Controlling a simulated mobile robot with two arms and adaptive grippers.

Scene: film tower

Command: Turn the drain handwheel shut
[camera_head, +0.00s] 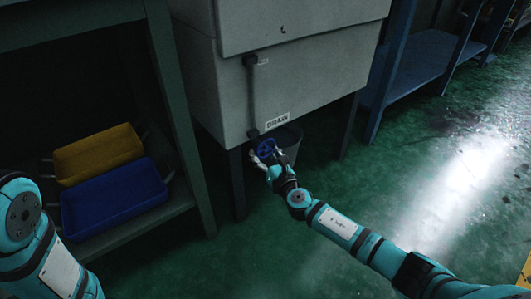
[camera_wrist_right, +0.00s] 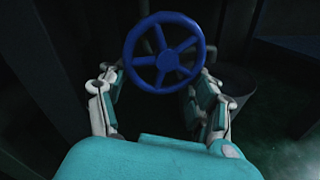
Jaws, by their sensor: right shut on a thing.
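The blue drain handwheel (camera_head: 266,147) sits low under the grey tank, below a label (camera_head: 277,121) that appears to read DRAIN. In the right wrist view the spoked handwheel (camera_wrist_right: 167,61) faces me, with its hub and rim clear. My right gripper (camera_head: 268,160) is at the wheel; in the wrist view its two fingers (camera_wrist_right: 158,82) lie at the left and right of the lower rim, shut on it. The exact finger contact is dark. My left arm shows at the lower left, but its gripper is out of view.
The grey tank (camera_head: 205,75) stands on dark legs. A grey bucket (camera_head: 294,145) is behind the wheel. At left, a shelf holds a yellow tray (camera_head: 97,153) and a blue tray (camera_head: 115,198). A blue rack (camera_head: 425,60) stands at right. The green floor at right is open.

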